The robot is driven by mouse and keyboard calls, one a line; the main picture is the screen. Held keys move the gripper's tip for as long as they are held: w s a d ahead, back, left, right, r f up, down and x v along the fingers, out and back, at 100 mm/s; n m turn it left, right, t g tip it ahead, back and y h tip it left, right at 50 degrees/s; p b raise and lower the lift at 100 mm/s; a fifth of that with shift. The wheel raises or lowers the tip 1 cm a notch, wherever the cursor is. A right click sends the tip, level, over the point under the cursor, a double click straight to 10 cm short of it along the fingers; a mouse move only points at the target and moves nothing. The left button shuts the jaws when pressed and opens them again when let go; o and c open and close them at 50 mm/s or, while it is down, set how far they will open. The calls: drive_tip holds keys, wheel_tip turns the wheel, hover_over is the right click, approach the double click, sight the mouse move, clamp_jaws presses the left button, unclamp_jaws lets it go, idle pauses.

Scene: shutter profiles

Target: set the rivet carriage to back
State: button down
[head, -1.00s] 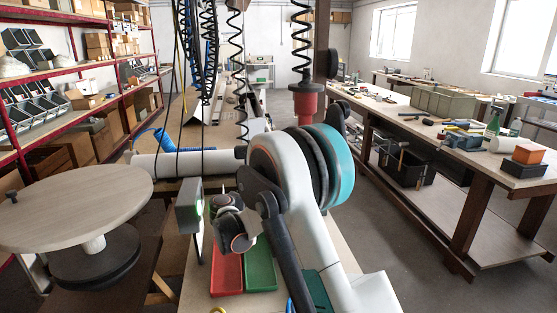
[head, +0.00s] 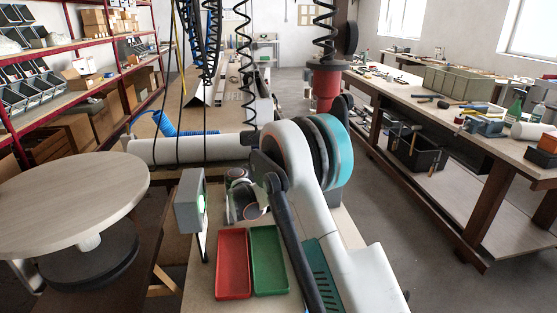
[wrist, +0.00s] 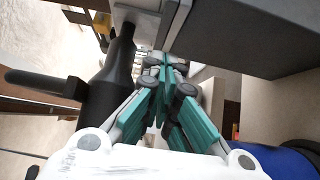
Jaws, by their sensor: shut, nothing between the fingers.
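In the wrist view my gripper (wrist: 166,72) has teal fingers drawn together with nothing between them. Beside the fingers on the left is a black, bottle-shaped body (wrist: 112,82) with a dark side handle (wrist: 42,84). A pale block (wrist: 143,22) lies beyond the fingertips, and a dark grey box-like body (wrist: 240,35) is close at the upper right. I cannot tell which of these, if any, is the rivet carriage, or whether the fingers touch anything. In the head view my arm hides the fingertips.
In the head view, a red tray (head: 233,262) and a green tray (head: 268,260) lie on the bench by my arm. A round table (head: 70,195) is at left. Coiled cables hang overhead.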

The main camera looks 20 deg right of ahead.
drive_tip(key=shift+b+x, duration=0.5)
drive_tip(key=shift+x, duration=1.6)
drive_tip(key=d, duration=0.2)
drive_tip(key=shift+s+d, duration=0.3)
drive_tip(key=shift+d, duration=0.1)
